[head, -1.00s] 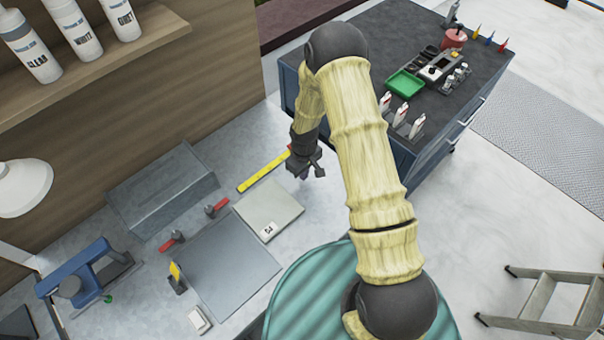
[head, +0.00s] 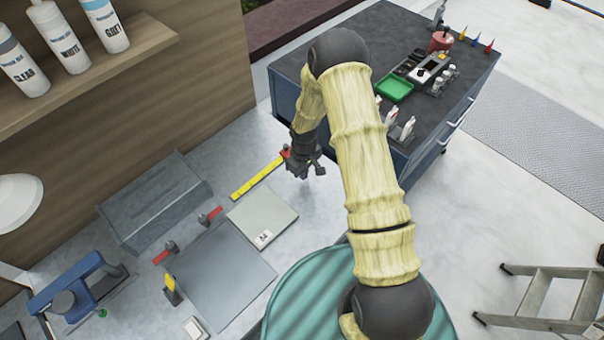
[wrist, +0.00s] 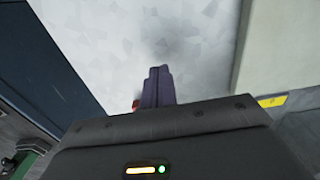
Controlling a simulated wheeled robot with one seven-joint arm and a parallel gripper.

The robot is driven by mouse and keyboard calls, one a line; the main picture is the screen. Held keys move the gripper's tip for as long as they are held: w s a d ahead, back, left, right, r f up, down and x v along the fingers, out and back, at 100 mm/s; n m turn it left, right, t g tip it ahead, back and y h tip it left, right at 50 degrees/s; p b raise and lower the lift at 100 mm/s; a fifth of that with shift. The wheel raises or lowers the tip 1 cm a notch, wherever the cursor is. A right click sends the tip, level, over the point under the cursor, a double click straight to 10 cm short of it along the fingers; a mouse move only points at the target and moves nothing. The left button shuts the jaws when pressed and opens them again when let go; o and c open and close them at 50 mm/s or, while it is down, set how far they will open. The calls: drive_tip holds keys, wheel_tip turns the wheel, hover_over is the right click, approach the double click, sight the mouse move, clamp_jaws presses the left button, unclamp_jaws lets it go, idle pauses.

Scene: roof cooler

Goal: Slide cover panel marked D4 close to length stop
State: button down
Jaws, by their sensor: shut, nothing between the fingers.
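A pale grey-green panel (head: 262,216) lies flat on the bench, with a small white label at its near edge; I cannot read the label clearly. A yellow strip (head: 257,178) lies beyond it, with a red piece (head: 286,153) at its far end; I cannot tell if this is the length stop. My gripper (head: 304,168) is beyond the panel's far right corner, beside the red piece and apart from the panel. In the wrist view its fingers (wrist: 158,86) are shut and empty over the pale bench. The panel's edge (wrist: 284,45) seems to show at right there.
A large grey sheet (head: 220,272) lies against the panel's left side, with red-handled clamps (head: 210,217) behind it. A grey box (head: 153,203) and blue tool (head: 72,293) stand left. A dark cart (head: 395,140) stands beyond my gripper.

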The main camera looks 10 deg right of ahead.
drive_tip(key=shift+w+d, duration=0.75)
drive_tip(key=shift+d, duration=0.25)
drive_tip(key=shift+w+d, duration=0.75)
drive_tip(key=shift+d, duration=0.2)
drive_tip(key=shift+w+d+f+b, duration=0.1)
drive_tip(key=shift+w+d+b, duration=0.1)
drive_tip(key=shift+w+d, duration=0.65)
drive_tip(key=shift+w+d+r+b, duration=0.15)
drive_tip(key=shift+w+d, duration=0.55)
drive_tip(key=shift+d, duration=0.4)
drive_tip(key=shift+w+d+f+b, duration=0.15)
drive_tip(key=shift+w+d+b, duration=0.05)
drive_tip(key=shift+w+d, duration=0.65)
drive_tip(key=shift+s+d, duration=0.1)
drive_tip(key=shift+d, duration=0.05)
drive_tip(key=shift+d, duration=0.2)
drive_tip(key=shift+w+d+b, duration=0.55)
drive_tip(key=shift+w+d, duration=0.6)
drive_tip(key=shift+d, duration=0.25)
drive_tip(key=shift+w+d, duration=0.1)
